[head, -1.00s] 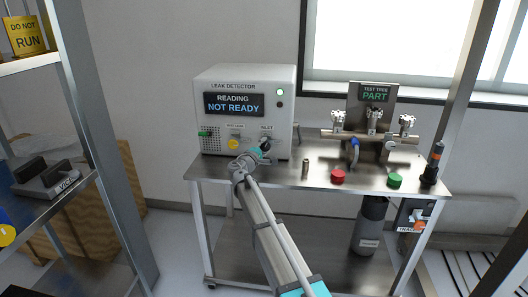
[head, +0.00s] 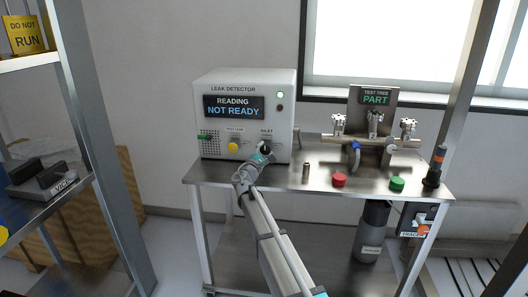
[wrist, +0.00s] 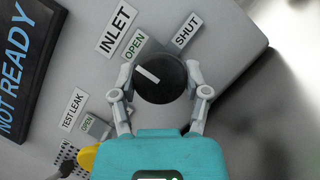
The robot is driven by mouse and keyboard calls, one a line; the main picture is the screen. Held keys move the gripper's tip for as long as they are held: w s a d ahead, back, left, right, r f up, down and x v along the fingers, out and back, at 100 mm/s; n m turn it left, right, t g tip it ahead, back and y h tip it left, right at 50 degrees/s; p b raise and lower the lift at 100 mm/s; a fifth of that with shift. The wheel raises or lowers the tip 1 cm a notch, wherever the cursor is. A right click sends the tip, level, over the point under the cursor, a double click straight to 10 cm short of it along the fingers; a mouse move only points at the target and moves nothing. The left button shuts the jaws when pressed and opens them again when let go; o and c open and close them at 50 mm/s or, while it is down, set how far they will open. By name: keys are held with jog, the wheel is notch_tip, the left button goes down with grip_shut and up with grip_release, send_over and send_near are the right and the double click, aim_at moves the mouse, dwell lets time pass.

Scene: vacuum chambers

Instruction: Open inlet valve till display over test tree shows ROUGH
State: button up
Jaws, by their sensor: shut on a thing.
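The inlet valve is a round black knob (wrist: 160,80) with a white pointer line on the leak detector's front. My gripper (wrist: 160,88) is shut on the knob, one finger on each side. In the wrist view the pointer slants to the upper left, on the side of the OPEN label (wrist: 134,43) and away from the SHUT label (wrist: 188,30). In the head view my gripper (head: 258,158) partly hides the knob. The display over the test tree (head: 375,97) reads PART. The leak detector (head: 285,130) display (head: 234,106) reads READING NOT READY.
A yellow test leak knob (head: 233,146) sits left of the inlet. A shelf rack (head: 90,130) stands at the left.

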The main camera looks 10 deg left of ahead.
jog(key=o, duration=1.2)
jog(key=shift+c, duration=0.2)
jog(key=shift+s, duration=0.1)
